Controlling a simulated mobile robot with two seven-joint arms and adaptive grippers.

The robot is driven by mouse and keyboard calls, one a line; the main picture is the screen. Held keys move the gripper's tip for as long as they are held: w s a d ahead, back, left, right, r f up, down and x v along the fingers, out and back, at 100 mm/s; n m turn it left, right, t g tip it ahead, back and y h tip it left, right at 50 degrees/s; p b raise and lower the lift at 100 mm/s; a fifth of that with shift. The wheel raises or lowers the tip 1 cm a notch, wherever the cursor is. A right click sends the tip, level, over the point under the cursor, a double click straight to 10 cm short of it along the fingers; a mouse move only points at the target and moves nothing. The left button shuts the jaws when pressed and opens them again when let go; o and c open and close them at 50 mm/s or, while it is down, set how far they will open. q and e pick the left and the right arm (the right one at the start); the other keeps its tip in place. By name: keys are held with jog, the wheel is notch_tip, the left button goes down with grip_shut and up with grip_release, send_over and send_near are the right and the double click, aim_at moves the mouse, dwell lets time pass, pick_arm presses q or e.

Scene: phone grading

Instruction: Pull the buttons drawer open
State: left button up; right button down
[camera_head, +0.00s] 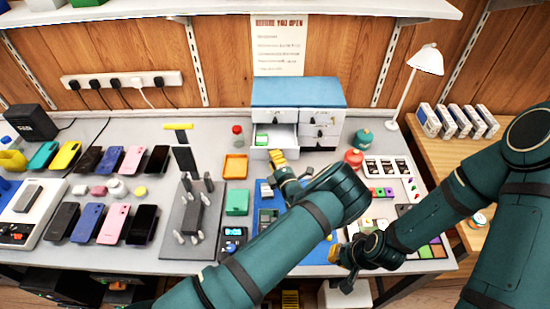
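A small drawer cabinet (318,117) with a blue top stands at the back of the table. Its lower left drawer (284,137) is pulled out, and a green item shows inside; I cannot read its label. The other drawers look closed. My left gripper (278,156) has its yellow fingertips at the front of this open drawer. Its fingers overlap the drawer front, so I cannot tell whether they grip the handle. My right gripper (334,252) is low over the table's front edge, away from the cabinet, and its finger opening is unclear.
An orange tray (235,167) and a red-capped jar (237,135) stand left of the drawer. A red pot (353,158) and a teal pot (364,138) stand to its right. Phones (115,223) and a grey phone stand (193,222) fill the left. A white lamp (427,60) rises behind.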

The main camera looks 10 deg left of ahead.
pick_arm(q)
jog(key=shift+o, duration=1.3)
jog(key=v, duration=0.7)
jog(key=shift+s+d, duration=0.15)
jog(key=shift+s, duration=0.05)
jog(key=shift+s, duration=0.1)
